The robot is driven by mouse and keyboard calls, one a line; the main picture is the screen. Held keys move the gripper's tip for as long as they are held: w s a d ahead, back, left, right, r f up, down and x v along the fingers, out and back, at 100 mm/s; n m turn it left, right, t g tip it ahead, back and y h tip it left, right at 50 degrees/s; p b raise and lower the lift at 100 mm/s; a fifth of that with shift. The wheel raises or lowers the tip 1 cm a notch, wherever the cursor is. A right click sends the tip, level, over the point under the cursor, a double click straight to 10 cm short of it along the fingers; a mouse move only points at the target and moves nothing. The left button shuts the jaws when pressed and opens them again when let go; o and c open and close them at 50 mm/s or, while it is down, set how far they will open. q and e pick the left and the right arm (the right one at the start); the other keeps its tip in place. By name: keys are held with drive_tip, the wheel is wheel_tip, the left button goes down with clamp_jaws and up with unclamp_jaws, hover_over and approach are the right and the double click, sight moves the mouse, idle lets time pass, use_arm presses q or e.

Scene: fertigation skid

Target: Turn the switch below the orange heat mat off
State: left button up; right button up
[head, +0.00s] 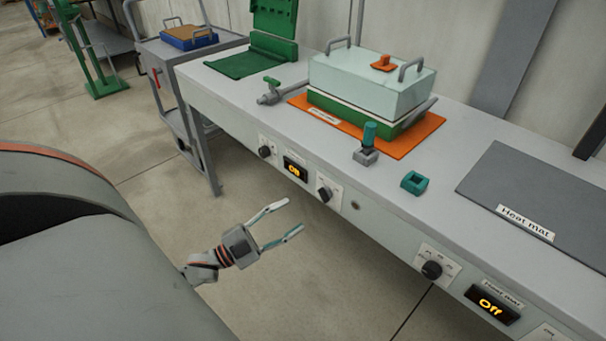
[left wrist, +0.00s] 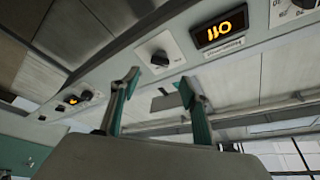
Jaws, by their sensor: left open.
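In the head view the orange heat mat (head: 432,137) lies on the bench under a tray with a pale lid (head: 370,82). On the bench front below it, two black rotary knobs, a left one (head: 265,151) and a right one (head: 325,193), flank a lit display (head: 295,169) that seems to read On. My left gripper (head: 295,216) is open and empty in front of the bench, apart from the knobs. My right gripper is not in view.
Farther right, a dark grey heat mat (head: 520,185) has a knob (head: 432,269) and an Off display (head: 490,304) below it. A valve fitting (head: 268,97) and a teal-handled part (head: 369,135) stand on the bench. The floor before the bench is clear.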

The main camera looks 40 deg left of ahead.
use_arm(q)
drive_tip(key=shift+v, duration=1.05)
